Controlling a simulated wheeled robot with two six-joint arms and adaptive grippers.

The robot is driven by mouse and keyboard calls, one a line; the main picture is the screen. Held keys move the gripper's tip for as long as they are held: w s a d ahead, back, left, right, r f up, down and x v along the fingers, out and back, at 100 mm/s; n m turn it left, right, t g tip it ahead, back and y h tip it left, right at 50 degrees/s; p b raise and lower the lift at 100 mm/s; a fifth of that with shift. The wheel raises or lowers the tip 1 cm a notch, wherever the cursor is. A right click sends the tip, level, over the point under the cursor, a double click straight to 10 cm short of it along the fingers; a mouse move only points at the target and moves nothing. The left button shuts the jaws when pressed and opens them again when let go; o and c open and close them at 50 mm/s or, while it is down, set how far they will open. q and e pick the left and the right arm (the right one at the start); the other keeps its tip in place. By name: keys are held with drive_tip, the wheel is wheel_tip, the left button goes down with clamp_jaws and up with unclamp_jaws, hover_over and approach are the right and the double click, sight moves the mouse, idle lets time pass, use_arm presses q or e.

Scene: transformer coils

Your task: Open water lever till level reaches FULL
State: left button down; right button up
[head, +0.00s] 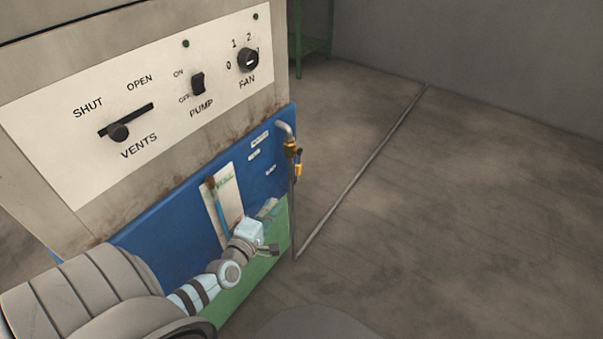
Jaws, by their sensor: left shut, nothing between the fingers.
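The water valve (291,149) is a brass fitting on a grey pipe at the right edge of the blue panel. Its small orange lever (298,168) hangs roughly downward. A white gauge plate (231,190) with a thin blue tube (216,205) stands left of it. Green lettering near the plate's top is too small to read, and my arm hides the gauge's lower end. My left gripper (269,208) is shut and empty, in front of the panel, below and left of the lever and apart from it. My right gripper is not in view.
Above the blue panel (180,220) is a white control plate (60,140) with a vents slider (118,131), pump switch (198,84) and fan knob (248,60). The pipe (350,178) runs down and along the floor. Floor to the right is clear.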

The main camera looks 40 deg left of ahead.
sight(297, 171)
use_arm(q)
drive_tip(key=b+x, duration=0.5)
drive_tip(key=x, duration=0.7)
drive_tip(key=shift+w+f, duration=0.15)
drive_tip(key=shift+w, duration=0.15)
drive_tip(key=shift+w+a+b, duration=0.1)
drive_tip(key=shift+w+b, duration=0.2)
drive_tip(key=shift+w, duration=0.25)
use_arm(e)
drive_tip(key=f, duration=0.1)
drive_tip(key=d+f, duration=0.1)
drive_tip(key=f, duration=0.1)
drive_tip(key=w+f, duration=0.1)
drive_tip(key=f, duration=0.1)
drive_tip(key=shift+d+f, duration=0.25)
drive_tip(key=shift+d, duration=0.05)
use_arm(q)
drive_tip(key=w+t+b, duration=0.1)
drive_tip(key=b, duration=0.5)
drive_tip(key=shift+w+f, duration=0.1)
drive_tip(key=shift+f, duration=0.25)
drive_tip(key=shift+r+t, duration=0.2)
drive_tip(key=shift+t, duration=0.1)
drive_tip(key=shift+r, duration=0.25)
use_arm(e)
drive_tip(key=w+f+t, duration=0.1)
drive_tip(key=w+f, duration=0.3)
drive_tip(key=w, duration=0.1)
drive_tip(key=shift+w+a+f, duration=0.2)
